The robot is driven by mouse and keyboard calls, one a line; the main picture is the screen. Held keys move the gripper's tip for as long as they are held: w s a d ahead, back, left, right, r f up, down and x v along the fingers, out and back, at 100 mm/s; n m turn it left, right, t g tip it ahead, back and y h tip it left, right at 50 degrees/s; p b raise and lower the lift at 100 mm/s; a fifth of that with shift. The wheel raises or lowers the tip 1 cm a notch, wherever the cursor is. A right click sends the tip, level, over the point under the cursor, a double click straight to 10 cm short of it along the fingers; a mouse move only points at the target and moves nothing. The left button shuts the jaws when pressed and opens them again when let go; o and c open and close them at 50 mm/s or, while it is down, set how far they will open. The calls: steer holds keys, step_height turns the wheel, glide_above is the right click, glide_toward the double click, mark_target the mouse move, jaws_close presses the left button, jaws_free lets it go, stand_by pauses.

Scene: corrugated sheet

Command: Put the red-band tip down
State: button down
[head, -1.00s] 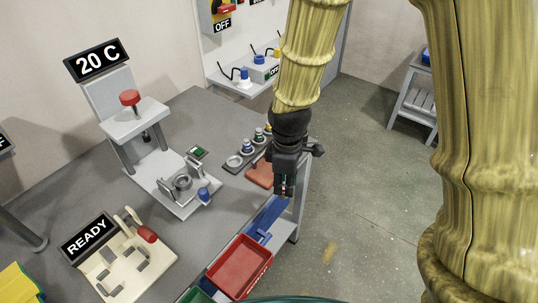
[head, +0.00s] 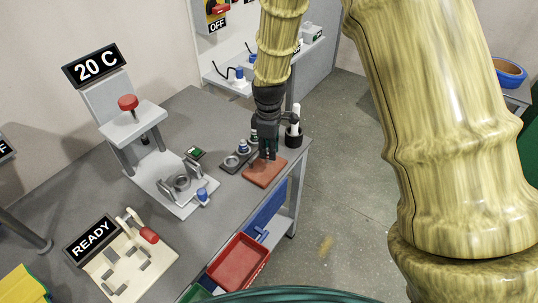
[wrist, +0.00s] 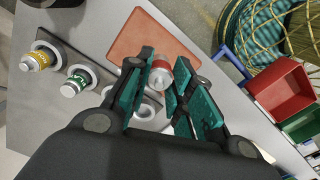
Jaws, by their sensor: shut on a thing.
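The red-band tip (wrist: 160,74) is a silver piece with a red band, held between the teal pads of my gripper (wrist: 166,62) in the wrist view. My gripper is shut on it, above the near edge of the terracotta mat (wrist: 146,32). In the head view, my gripper (head: 267,156) is over the back part of the mat (head: 263,175), and the tip is hidden or too small to make out. I cannot tell whether the tip touches the mat.
A dark rack beside the mat holds a yellow-band tip (wrist: 41,60) and a green-band tip (wrist: 73,87). An empty ring (head: 232,162) is at its near end. A black cup (head: 294,139) stands right of my gripper. A red bin (head: 238,262) is below the table edge.

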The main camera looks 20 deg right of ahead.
steer(key=shift+f+p, duration=0.55)
steer(key=shift+f, duration=1.25)
steer(key=shift+f, duration=0.15)
steer(key=c, duration=1.3)
jaws_free()
steer(key=shift+o, duration=0.2)
steer(key=shift+r+b, duration=1.05)
steer(key=shift+r, duration=5.1)
